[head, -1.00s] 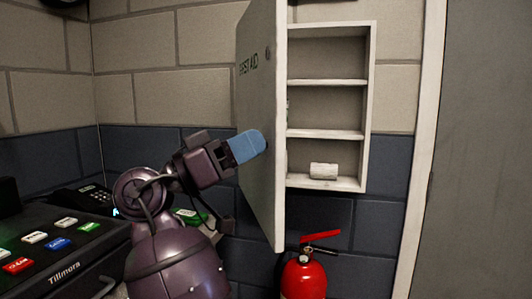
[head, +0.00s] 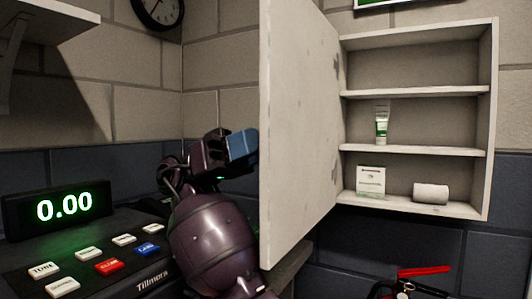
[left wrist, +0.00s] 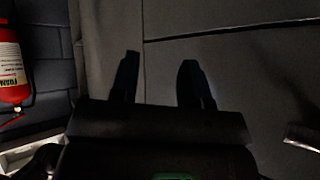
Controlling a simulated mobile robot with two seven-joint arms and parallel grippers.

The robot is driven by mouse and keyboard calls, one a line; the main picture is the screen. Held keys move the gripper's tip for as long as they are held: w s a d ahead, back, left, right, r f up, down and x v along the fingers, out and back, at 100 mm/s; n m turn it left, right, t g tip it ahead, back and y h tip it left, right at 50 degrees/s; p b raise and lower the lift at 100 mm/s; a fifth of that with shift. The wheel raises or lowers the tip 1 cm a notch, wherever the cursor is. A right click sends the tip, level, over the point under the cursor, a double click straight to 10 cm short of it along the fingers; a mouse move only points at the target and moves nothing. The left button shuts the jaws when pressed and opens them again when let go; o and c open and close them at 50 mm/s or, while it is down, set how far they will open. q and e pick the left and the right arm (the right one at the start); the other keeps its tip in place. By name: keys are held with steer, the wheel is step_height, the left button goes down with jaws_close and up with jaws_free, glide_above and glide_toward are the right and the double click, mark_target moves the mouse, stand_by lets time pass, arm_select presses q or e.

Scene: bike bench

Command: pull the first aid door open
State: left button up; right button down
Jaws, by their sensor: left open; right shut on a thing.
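The first aid door (head: 295,130) stands wide open in the head view, hinged at the left side of the white wall cabinet (head: 491,120). Its pale inner face shows; its outer face and any handle are hidden.
The cabinet shelves hold a tube (head: 382,125), a small box (head: 371,182) and a white roll (head: 431,193).

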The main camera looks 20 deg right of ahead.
steer(key=shift+w+a+g+y, duration=0.1)
steer(key=shift+w+g+y, duration=0.1)
steer(key=shift+g+y, duration=0.1)
steer(key=shift+r, duration=0.1)
steer(key=c, duration=0.7)
jaws_free()
steer(key=shift+c, duration=0.2)
arm_select(q)
steer(key=shift+a+f, duration=0.1)
steer(key=shift+a, duration=0.05)
